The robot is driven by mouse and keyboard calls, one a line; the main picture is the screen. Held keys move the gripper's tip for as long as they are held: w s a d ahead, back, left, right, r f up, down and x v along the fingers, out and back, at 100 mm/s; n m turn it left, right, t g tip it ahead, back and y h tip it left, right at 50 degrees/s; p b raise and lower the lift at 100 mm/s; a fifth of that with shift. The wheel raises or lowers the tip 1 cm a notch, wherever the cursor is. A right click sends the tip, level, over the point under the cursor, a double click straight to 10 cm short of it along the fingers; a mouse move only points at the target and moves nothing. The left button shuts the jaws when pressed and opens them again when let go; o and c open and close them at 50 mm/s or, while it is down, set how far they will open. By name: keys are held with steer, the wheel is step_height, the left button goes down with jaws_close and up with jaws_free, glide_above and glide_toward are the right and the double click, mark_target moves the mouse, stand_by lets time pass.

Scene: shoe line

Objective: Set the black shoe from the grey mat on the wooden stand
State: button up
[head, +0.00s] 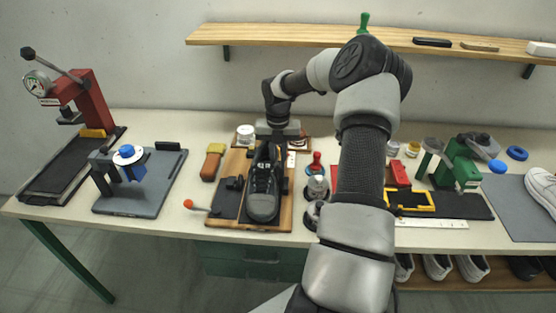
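The black shoe (262,197) is at the wooden stand (280,220) in the middle of the table, its toe pointing toward me. It appears to rest on the stand, over or beside a dark plate with small fittings. My gripper (272,143) is at the far, heel end of the shoe, pointing down. Its fingers are hidden or too small to make out, so I cannot tell whether it grips the shoe. The grey mat (512,205) is at the right of the table, with a white shoe (543,190) at its right edge.
A red press (90,100) and a grey fixture with a blue knob (127,152) stand at the left. A yellow-brown brush (212,162) lies left of the stand. A red-handled stamp (316,165) and a green press (460,165) are to the right. A shelf (290,37) runs behind.

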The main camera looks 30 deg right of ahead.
steer(key=shift+o, duration=1.1)
